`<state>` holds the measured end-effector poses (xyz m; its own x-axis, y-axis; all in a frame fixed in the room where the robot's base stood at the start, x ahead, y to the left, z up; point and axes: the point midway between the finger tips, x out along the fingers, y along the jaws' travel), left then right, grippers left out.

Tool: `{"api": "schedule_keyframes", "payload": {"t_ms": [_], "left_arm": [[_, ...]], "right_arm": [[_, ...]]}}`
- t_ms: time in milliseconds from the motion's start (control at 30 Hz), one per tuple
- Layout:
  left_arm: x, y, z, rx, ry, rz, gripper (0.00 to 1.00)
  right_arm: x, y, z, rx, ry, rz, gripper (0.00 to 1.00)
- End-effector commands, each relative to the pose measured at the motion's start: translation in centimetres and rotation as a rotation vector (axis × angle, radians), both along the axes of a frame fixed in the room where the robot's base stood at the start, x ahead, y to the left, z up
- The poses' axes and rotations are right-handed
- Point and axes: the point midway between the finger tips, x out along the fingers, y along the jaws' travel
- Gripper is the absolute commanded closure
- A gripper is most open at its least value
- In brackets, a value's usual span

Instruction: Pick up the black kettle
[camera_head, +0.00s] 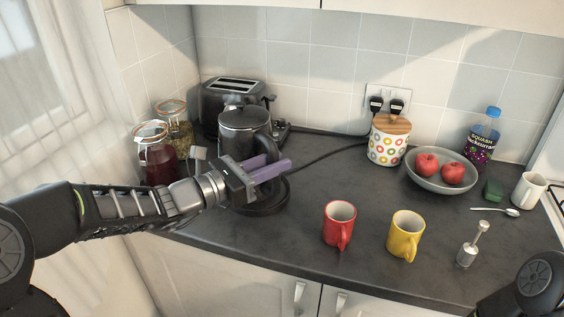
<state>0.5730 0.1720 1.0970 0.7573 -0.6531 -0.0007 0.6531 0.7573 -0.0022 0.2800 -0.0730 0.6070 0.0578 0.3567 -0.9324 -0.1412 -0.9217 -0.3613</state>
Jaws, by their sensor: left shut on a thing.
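The black kettle (240,122) stands upright at the left of the counter, in front of the toaster. My left gripper (266,172), with purple fingers, is in front of the kettle's lower part and is shut on it. The fingers and wrist hide the exact contact and the kettle's bottom. The round black kettle base (264,200) shows below the fingers. Whether the kettle is clear of its base cannot be told. Part of my right arm shows at the lower right corner, but its gripper is out of view.
A black toaster (226,94) and two glass jars (155,160) crowd the kettle. Red (339,222) and yellow (405,233) mugs stand to the right. A patterned canister (388,143) and an apple bowl (440,182) are behind. Counter between base and red mug is clear.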

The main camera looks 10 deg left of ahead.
Motion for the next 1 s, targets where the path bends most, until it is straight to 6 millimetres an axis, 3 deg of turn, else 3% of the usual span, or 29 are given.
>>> {"api": "schedule_keyframes", "payload": {"t_ms": [1000], "left_arm": [[-9.5, 8.2, 0.3, 0.003, -0.012, 0.000, 1.00]], "right_arm": [[0.0, 0.0, -1.6, 0.000, -0.001, 0.000, 0.64]]}}
